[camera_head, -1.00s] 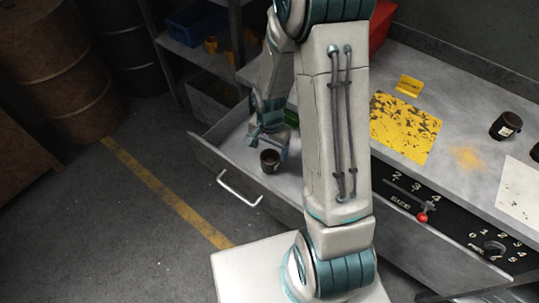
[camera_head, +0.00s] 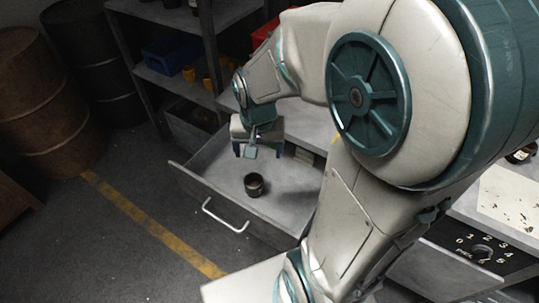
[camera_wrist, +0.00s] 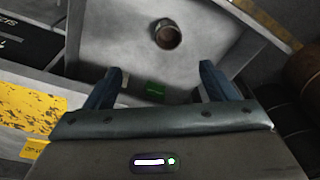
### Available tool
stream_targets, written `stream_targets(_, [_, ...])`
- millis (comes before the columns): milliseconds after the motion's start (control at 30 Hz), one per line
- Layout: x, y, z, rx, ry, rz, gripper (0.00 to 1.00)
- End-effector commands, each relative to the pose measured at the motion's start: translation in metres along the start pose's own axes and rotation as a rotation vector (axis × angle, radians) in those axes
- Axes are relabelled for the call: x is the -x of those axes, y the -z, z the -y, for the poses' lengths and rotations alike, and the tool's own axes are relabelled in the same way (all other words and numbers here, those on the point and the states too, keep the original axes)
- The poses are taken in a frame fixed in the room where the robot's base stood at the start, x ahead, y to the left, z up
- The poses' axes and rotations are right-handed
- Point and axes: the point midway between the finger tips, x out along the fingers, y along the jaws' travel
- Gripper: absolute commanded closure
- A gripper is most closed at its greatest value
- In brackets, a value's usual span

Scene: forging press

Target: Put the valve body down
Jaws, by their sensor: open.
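The valve body (camera_head: 254,185) is a small dark, hollow cylinder standing in the open drawer (camera_head: 196,170), near its front and handle. It also shows in the wrist view (camera_wrist: 167,35), beyond my fingertips, with its open top visible. My gripper (camera_head: 247,154) is above the drawer, behind the valve body and apart from it. In the wrist view my two blue fingers (camera_wrist: 158,76) are spread wide with nothing between them but the drawer floor and a small green piece (camera_wrist: 155,89) further down.
A shelf unit with a blue bin (camera_head: 167,58) and yellow parts stands behind the drawer. Rusty and black barrels (camera_head: 40,95) stand at the left. The bench at the right bears a dial panel (camera_head: 482,248) and a pale sheet. The drawer floor around the valve body is clear.

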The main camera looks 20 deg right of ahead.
Motion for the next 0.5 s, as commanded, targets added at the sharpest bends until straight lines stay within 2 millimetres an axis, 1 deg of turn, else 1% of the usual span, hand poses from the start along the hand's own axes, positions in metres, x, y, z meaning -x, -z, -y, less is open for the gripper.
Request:
stream_targets(33, [0.013,-0.006,-0.002,0.038,0.008,-0.02,0.22])
stream_targets(200, [0.045,-0.03,-0.012,0.181,0.026,-0.062,0.22])
stream_targets(300, [0.06,-0.044,-0.018,0.257,0.035,-0.083,0.22])
stream_targets(400, [0.07,-0.056,-0.023,0.318,0.041,-0.101,0.22])
stream_targets(500, [0.076,-0.063,-0.026,0.361,0.045,-0.111,0.22])
